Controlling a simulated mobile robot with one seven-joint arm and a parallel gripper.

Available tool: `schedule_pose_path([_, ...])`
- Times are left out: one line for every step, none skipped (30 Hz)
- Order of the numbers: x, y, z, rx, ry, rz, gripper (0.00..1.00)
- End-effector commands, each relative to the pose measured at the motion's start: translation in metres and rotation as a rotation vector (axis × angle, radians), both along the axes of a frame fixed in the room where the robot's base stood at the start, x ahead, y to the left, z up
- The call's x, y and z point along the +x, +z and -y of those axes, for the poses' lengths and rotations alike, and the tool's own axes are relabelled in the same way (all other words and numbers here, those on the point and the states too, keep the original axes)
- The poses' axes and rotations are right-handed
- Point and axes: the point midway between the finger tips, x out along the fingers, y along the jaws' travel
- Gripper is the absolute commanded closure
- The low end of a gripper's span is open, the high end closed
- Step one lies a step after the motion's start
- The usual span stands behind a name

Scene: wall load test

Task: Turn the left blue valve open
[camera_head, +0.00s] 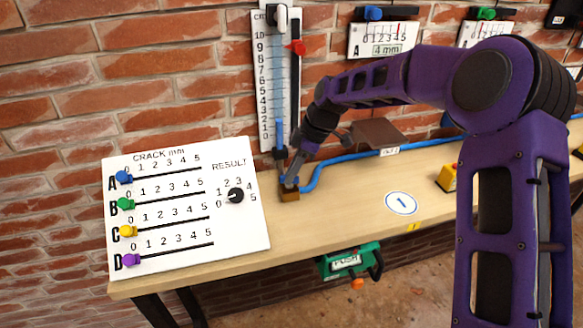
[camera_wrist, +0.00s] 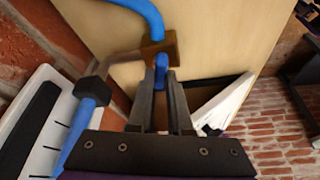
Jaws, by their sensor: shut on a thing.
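The left blue valve (camera_head: 290,194) is a small brass block with a blue handle, low beside the tall gauge near the wall. In the wrist view its brass body (camera_wrist: 160,47) joins a blue hose and a thin pipe, and its blue handle (camera_wrist: 160,64) sits between the fingertips. My gripper (camera_head: 292,178) reaches down onto the valve from above; in the wrist view its two dark fingers (camera_wrist: 161,78) are closed around the blue handle. The fingers hide part of the handle, so I cannot tell its exact angle.
The tall gauge (camera_head: 261,80) with a blue column and red marker stands behind the valve. A white crack panel (camera_head: 185,225) with coloured sliders is at the left. The blue hose (camera_head: 345,158) runs right past a brown block (camera_head: 377,134). A yellow block (camera_head: 447,178) sits farther right.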

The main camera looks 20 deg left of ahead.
Motion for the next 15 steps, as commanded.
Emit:
schedule_pose_path([0.001,0.0022,0.0003,0.001,0.037,-0.002,1.0])
schedule_pose_path([0.0013,0.0024,0.0,0.002,0.061,-0.001,1.0])
schedule_pose_path([0.0015,0.0024,0.0001,0.001,0.091,-0.001,1.0])
schedule_pose_path([0.0015,0.0019,0.0003,0.001,0.113,-0.001,1.0])
schedule_pose_path([0.0018,0.0018,0.0002,0.0,0.134,0.0,1.0])
schedule_pose_path([0.0019,0.0021,0.0,0.001,0.161,0.0,1.0])
schedule_pose_path([0.0018,0.0019,-0.0002,0.001,0.18,0.0,1.0])
schedule_pose_path([0.0018,0.0015,-0.0003,0.001,0.197,-0.001,1.0])
schedule_pose_path([0.0019,0.0015,-0.0001,0.0,0.22,-0.001,1.0])
schedule_pose_path([0.0022,0.0016,-0.0001,0.0,0.235,0.0,1.0])
schedule_pose_path([0.0023,0.0014,-0.0002,0.0,0.249,0.0,1.0])
schedule_pose_path([0.0022,0.001,-0.0002,0.0,0.264,-0.001,1.0])
schedule_pose_path([0.0021,0.0007,-0.0002,0.0,0.277,-0.001,1.0])
schedule_pose_path([0.0022,0.0007,-0.0001,-0.001,0.287,0.0,1.0])
schedule_pose_path([0.0024,0.0007,-0.0001,-0.001,0.299,0.001,1.0])
